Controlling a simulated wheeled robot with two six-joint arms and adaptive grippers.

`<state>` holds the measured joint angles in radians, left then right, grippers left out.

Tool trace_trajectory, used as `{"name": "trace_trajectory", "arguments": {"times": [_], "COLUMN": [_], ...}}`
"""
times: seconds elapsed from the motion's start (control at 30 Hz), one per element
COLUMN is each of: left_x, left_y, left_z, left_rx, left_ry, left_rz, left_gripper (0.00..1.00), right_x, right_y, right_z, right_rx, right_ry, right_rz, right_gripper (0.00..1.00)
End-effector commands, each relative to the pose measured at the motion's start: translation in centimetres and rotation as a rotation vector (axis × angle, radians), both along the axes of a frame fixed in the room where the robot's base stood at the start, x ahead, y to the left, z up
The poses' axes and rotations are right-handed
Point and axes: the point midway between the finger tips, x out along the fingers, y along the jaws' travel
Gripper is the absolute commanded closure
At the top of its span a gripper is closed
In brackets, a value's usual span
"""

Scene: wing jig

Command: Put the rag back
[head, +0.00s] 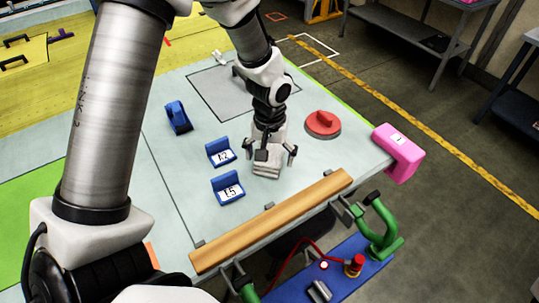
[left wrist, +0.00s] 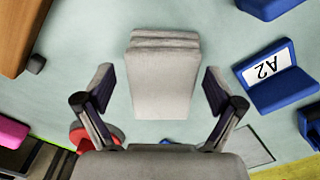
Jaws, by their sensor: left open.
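The rag (head: 267,169), a light grey folded stack, lies flat on the pale worktable (head: 172,158) near the wooden bar. It also shows in the left wrist view (left wrist: 166,75), in the upper middle. My left gripper (head: 271,155) is open and points down just over the rag in the head view. In the left wrist view its two fingers (left wrist: 158,88) stand apart, one on each side of the rag's near end, with gaps to both. Nothing is held. My right gripper is not in view.
Blue holders labelled A2 (head: 220,152) and E5 (head: 228,188) stand left of the rag; another blue piece (head: 178,117) is farther back. A red disc (head: 322,123) and pink block (head: 398,152) are right. A wooden bar (head: 270,222) lines the front edge. A grey rectangle (head: 222,92) lies clear behind.

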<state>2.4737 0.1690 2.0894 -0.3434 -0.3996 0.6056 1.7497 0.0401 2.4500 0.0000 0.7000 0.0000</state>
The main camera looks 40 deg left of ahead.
Motion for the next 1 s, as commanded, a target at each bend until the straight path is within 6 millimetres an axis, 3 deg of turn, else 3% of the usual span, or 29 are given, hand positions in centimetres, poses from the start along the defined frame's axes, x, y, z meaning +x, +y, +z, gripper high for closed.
{"name": "trace_trajectory", "arguments": {"times": [0.37,0.43,0.63,1.0], "left_x": [0.1,0.2,0.1,0.0], "left_y": [0.0,0.0,0.0,0.0], "left_z": [8.6,9.2,11.7,11.6], "left_rx": [0.0,0.001,0.001,0.0], "left_ry": [-0.002,-0.006,-0.002,0.0], "left_rz": [0.0,0.001,0.0,-0.001], "left_gripper": [0.07,0.07,0.07,0.07], "right_x": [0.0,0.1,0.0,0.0], "right_y": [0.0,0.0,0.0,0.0], "right_z": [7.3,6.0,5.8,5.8], "right_rx": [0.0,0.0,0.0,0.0], "right_ry": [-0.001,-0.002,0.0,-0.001], "right_rz": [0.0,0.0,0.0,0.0], "right_gripper": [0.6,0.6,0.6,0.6]}}
